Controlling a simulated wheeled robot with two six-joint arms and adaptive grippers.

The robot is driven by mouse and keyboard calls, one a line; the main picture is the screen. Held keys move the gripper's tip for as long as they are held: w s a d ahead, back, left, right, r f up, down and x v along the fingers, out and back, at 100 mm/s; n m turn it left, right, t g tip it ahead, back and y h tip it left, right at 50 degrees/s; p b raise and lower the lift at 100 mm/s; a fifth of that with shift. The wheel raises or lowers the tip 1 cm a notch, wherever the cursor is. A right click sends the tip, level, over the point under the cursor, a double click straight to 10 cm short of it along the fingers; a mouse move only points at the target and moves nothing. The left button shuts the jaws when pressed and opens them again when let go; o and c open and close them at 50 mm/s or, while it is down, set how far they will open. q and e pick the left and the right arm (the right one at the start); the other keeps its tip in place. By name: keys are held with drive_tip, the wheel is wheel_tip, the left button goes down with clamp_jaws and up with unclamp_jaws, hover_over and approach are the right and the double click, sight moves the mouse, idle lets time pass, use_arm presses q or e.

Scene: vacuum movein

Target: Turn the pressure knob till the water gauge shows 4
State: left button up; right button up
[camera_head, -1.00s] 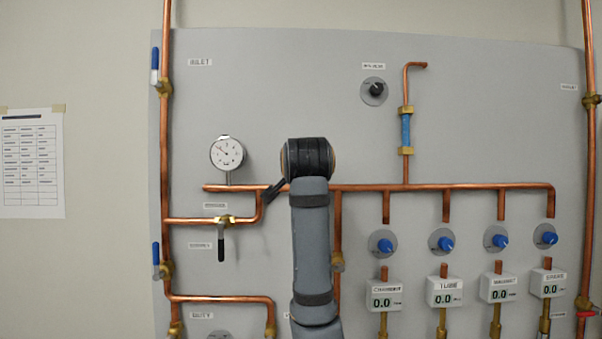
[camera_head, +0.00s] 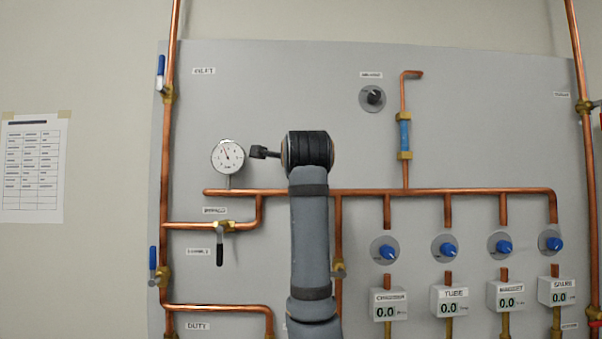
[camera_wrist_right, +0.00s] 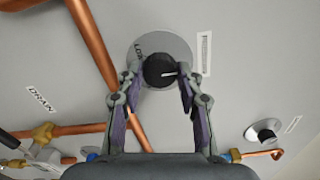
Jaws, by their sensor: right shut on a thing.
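The black pressure knob (camera_wrist_right: 159,70) sits on a round grey plate in the right wrist view, with a white mark on its face. My right gripper (camera_wrist_right: 157,78) is shut on it, one finger on each side. In the head view my arm hides this knob, and only a dark gripper part (camera_head: 263,152) sticks out to the left. The round white water gauge (camera_head: 228,156) is left of my arm. Its needle points up and slightly left; the numbers are too small to read. My left gripper is not in view.
Copper pipes (camera_head: 450,191) cross the grey panel (camera_head: 290,90). A second black knob (camera_head: 374,97) is at upper right. Several blue knobs (camera_head: 387,250) stand above digital readouts (camera_head: 388,306) at lower right. A black-handled valve (camera_head: 220,250) hangs below the gauge.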

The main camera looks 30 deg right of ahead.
drive_tip(key=m+b, duration=0.2)
drive_tip(key=m, duration=1)
drive_tip(key=shift+f+m, duration=0.1)
drive_tip(key=shift+m, duration=0.2)
idle(0.4)
drive_tip(key=o, duration=1.2)
